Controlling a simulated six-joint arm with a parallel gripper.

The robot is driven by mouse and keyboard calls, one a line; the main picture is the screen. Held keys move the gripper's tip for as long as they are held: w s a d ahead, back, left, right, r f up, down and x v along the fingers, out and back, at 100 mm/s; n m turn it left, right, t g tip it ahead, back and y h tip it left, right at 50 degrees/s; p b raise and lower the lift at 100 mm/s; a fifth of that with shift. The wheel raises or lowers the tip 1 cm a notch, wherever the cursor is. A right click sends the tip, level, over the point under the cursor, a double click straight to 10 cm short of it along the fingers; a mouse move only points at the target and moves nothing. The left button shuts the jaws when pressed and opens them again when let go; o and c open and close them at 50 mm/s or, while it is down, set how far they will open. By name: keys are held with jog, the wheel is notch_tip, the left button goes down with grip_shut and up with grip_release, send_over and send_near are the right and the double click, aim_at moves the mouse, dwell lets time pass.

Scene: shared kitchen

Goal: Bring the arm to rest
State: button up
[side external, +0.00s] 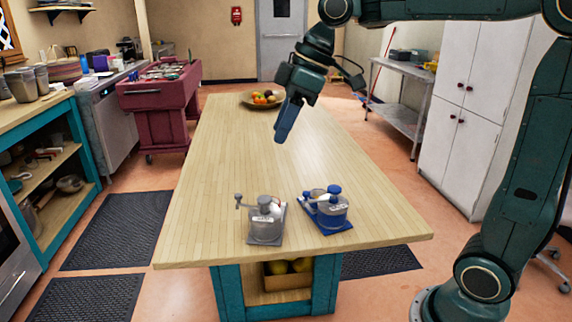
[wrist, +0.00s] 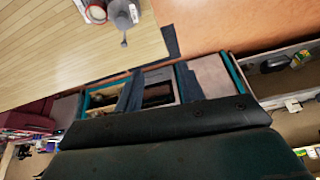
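My arm reaches in from the right in the side external view and hangs over the wooden island table (side external: 215,150). My gripper (side external: 281,138) points down, tilted to the left, above the middle of the table. It is clear of the two hand-cranked devices on the tabletop. Its blue end shows edge-on, so I cannot tell whether the fingers are apart, and I see nothing held in it.
A grey cranked device (side external: 265,220) and a blue one (side external: 330,210) stand near the table's front edge. A fruit bowl (side external: 262,100) sits at the far end. A red cart (side external: 160,100) stands left, white cabinets (side external: 470,110) right. The middle of the tabletop is clear.

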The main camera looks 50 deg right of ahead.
jog(key=s+d+f+m+t+h, duration=0.1)
jog(key=s+f+m, duration=0.3)
jog(key=s, duration=0.5)
jog(key=s+d+f+m+t+h, duration=0.1)
jog(key=s+d+f+m+h, duration=0.1)
jog(key=s, duration=0.8)
jog(key=shift+d+f+m, duration=0.3)
jog(key=shift+f+m, duration=0.6)
